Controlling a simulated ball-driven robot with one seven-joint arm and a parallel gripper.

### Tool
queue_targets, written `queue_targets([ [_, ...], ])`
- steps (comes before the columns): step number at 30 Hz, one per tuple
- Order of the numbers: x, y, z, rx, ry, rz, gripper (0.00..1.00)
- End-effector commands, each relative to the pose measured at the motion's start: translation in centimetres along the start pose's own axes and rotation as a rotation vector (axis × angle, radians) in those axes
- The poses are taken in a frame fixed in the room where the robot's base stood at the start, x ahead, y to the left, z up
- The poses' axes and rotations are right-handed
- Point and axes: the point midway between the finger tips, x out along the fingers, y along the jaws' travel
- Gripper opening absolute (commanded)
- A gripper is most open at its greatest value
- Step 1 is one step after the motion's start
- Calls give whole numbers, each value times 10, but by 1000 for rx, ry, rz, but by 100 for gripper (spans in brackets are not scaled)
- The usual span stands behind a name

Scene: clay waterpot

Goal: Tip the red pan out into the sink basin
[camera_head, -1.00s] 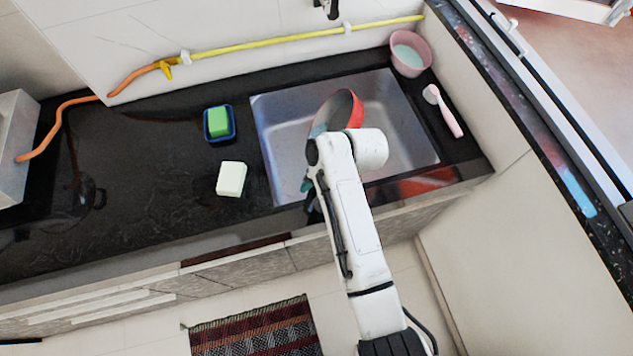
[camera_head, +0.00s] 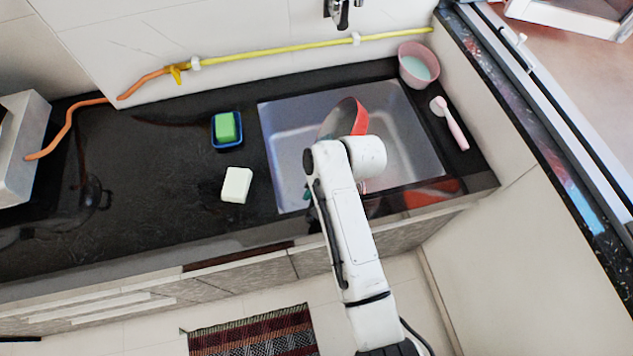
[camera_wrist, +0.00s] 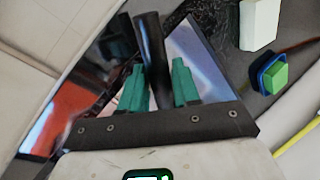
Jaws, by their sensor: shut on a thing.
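Part of the metal basin (camera_wrist: 203,62) shows behind the fingers. My gripper is mostly hidden behind my arm in the head view. I cannot tell whether anything is left in the pan.
A green sponge in a blue dish (camera_head: 227,130) and a white block (camera_head: 236,185) lie left. A tap (camera_head: 338,12) hangs behind. The dark counter at far left is mostly clear.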

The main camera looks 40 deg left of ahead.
Motion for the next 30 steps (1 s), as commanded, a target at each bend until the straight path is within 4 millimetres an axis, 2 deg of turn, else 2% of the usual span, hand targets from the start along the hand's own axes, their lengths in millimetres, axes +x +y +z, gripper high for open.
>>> queue_targets([
  [9, -1, -10, 0, -1, 14, 80, 0],
  [30, -2, -11, 0, 0, 16, 92, 0],
])
